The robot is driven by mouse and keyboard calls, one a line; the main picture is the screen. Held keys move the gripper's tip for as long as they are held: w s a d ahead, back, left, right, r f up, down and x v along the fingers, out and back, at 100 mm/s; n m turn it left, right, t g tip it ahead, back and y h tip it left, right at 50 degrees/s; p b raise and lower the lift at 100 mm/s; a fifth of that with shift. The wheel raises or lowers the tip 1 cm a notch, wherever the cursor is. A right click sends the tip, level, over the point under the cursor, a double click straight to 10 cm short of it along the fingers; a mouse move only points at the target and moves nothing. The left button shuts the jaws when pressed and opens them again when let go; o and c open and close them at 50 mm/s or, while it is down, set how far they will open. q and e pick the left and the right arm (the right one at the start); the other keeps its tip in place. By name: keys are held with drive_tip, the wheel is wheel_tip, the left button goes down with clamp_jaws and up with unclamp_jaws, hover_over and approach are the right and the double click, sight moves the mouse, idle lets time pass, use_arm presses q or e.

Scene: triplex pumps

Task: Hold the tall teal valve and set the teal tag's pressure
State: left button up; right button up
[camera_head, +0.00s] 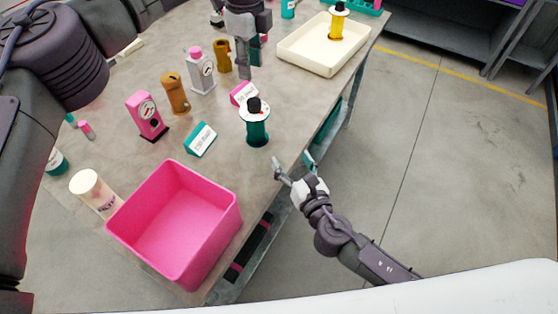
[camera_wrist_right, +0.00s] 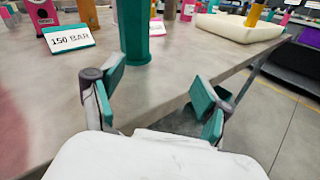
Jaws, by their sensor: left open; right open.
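The tall teal valve (camera_head: 257,131) stands upright near the table's right edge, with a white dial and black knob on top. Its lower body shows in the right wrist view (camera_wrist_right: 133,32). The teal tag (camera_head: 200,139) stands just left of it; in the right wrist view (camera_wrist_right: 70,38) it reads 150 BAR. My right gripper (camera_head: 293,165) is open and empty at the table edge, below and right of the valve, apart from it. Its spread teal-padded fingers show in the wrist view (camera_wrist_right: 162,95). My left gripper (camera_head: 249,62) is open above the table's far part.
A pink bin (camera_head: 222,205) and a white jar (camera_head: 92,190) stand at the near end. A pink gauge block (camera_head: 147,117), brown valve (camera_head: 176,93), grey gauge block (camera_head: 201,72) and pink tag (camera_head: 241,94) stand behind. A cream tray (camera_head: 292,55) holds a yellow valve (camera_head: 337,25).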

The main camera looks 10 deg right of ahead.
sight(255, 124)
drive_tip(key=a+n, duration=0.1)
drive_tip(key=a+r+n, duration=0.1)
drive_tip(key=a+n+y, duration=0.1)
drive_tip(key=shift+s+r, duration=0.25)
drive_tip(key=shift+s, duration=0.1)
drive_tip(key=shift+a+r+n+y, duration=0.15)
drive_tip(key=shift+a+n+y, duration=0.05)
drive_tip(key=shift+n+y, duration=0.1)
drive_tip(key=x, duration=1.3)
drive_tip(key=shift+w, duration=0.3)
